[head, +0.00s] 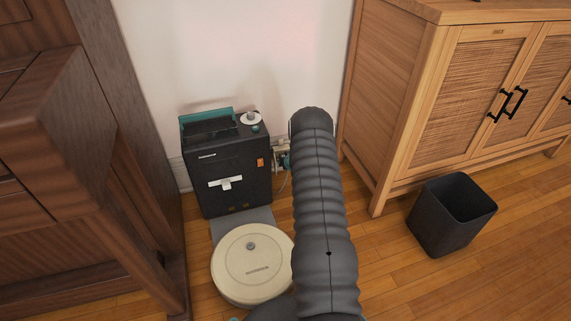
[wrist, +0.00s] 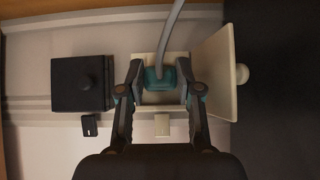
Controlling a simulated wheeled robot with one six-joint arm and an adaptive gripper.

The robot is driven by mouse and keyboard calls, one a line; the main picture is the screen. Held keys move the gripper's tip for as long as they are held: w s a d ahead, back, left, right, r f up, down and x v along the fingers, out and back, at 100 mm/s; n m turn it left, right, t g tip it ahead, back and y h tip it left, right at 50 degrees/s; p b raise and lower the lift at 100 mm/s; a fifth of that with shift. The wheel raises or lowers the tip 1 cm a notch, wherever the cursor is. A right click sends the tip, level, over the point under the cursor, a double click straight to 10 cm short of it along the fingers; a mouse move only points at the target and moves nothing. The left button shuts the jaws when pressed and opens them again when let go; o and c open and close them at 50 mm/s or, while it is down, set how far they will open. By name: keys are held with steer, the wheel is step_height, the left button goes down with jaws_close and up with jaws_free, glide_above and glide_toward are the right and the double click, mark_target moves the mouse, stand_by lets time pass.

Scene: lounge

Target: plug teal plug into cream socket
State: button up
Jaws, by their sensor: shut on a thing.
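In the wrist view, my gripper (wrist: 160,84) is shut on the teal plug (wrist: 152,82). The plug's grey cable (wrist: 169,35) runs up out of the frame. The plug is in front of the cream socket (wrist: 148,98), which shows around it. A cream flap (wrist: 213,76) with a round knob stands open at the right of the socket. I cannot tell whether the plug's prongs are inside the socket. In the head view, my arm hides most of the gripper; a bit of teal (head: 284,161) shows beside the dark dock.
A black cover with a knob (wrist: 83,80) is on the wall left of the socket. The dark dock (head: 228,172) and round cream robot vacuum (head: 252,262) stand left of my arm. A wooden cabinet (head: 390,90) and black bin (head: 450,215) are at the right.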

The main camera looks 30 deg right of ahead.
steer(key=shift+w+d, duration=0.15)
steer(key=shift+w, duration=0.5)
steer(key=o, duration=1.2)
steer(key=v, duration=1.2)
steer(key=shift+d, duration=0.1)
